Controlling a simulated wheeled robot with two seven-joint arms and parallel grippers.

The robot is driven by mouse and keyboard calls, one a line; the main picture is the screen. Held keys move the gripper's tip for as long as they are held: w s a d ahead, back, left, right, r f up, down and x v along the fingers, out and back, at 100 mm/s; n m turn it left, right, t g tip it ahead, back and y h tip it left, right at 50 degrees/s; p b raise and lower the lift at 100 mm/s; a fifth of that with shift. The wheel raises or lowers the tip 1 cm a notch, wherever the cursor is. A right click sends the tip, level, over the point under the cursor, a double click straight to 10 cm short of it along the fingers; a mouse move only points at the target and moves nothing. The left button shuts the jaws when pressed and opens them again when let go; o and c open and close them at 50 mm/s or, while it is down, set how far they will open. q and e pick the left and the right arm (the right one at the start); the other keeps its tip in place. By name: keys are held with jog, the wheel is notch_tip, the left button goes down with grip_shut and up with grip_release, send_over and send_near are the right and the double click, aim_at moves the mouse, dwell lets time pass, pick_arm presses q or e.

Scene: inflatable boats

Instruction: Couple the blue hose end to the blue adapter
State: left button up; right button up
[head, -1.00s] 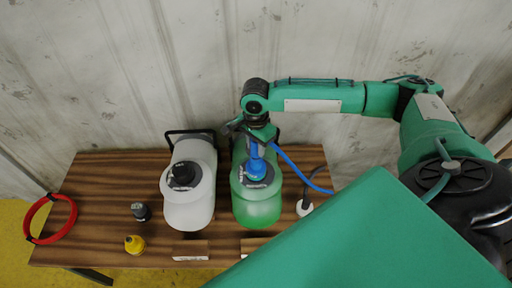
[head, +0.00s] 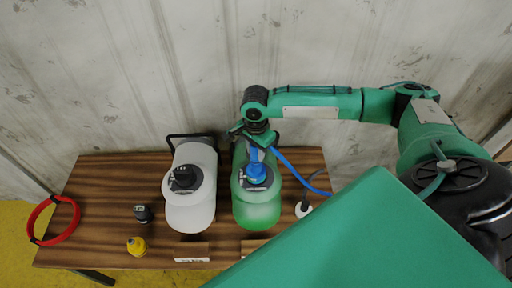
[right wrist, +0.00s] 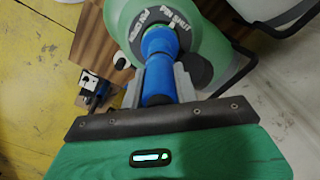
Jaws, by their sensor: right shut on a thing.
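A blue adapter (head: 257,172) stands on the dark cap of the green jug (head: 258,209). It also shows in the right wrist view (right wrist: 160,42). My right gripper (head: 256,147) is above the cap, shut on the blue hose end (right wrist: 158,86). In the right wrist view the fingers lie on both sides of the hose end. The hose end is in line with the adapter and meets it closely; I cannot tell whether they are locked. The blue hose (head: 298,172) curves away to the right. My left gripper is not in view.
A white jug (head: 191,205) with a dark cap stands left of the green one on the wooden table (head: 100,190). A dark fitting (head: 143,213), a yellow fitting (head: 137,246) and a red ring (head: 62,222) lie further left. A corrugated wall rises behind.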

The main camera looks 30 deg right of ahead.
jog(key=shift+f, duration=0.95)
dwell(0.8)
jog(key=o, duration=1)
jog(key=shift+o, duration=0.2)
notch_tip(320, 180, up, 14)
jog(key=b, duration=0.2)
jog(key=shift+b, duration=0.35)
